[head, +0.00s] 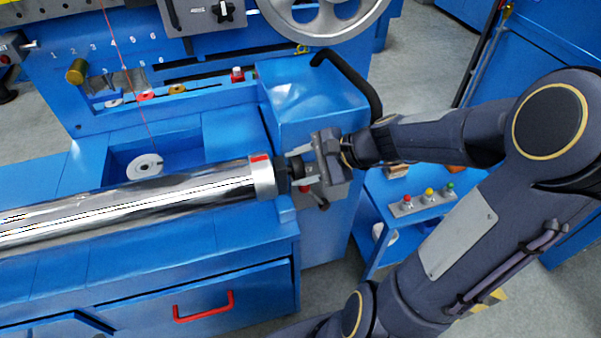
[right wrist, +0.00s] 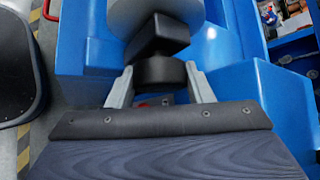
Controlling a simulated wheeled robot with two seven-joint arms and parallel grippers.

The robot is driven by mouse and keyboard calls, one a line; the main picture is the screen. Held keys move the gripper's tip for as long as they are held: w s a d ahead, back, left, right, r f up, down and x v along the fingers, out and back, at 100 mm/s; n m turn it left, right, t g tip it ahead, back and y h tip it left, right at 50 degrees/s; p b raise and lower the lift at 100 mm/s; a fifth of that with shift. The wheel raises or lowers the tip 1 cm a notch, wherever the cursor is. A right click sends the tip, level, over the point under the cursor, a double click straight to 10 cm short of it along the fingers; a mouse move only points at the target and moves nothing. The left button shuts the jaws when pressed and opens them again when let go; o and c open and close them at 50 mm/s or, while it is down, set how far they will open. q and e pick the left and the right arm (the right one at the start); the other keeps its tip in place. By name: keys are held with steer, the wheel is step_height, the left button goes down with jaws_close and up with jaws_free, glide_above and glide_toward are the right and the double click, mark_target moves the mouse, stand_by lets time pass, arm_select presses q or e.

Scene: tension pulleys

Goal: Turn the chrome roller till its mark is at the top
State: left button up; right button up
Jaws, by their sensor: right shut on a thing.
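The chrome roller (head: 130,208) lies lengthwise across the blue machine, from the left edge to its right end. A lighter collar (head: 263,180) rings its right end, with a red mark (head: 259,159) on the upper side. A black knob (head: 283,178) sticks out beyond the collar. My right gripper (head: 295,168) is at this end, its fingers on either side of the knob. In the right wrist view the fingers (right wrist: 160,85) flank the black end piece (right wrist: 160,45), shut on it. My left gripper is not in view.
A large grey handwheel (head: 325,18) stands at the back. A black bent handle (head: 350,75) rises close behind my right gripper. A button panel (head: 425,200) sits to the right. A drawer with a red handle (head: 204,307) is below the roller.

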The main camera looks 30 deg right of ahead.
stand_by(0.4)
steer(key=o, duration=1)
steer(key=shift+r, duration=0.1)
steer(key=p+v, duration=0.1)
steer(key=v, duration=0.6)
steer(key=shift+s+d+r+p, duration=0.15)
steer(key=shift+s+d+p, duration=0.1)
steer(key=shift+p, duration=0.15)
steer(key=shift+a, duration=0.1)
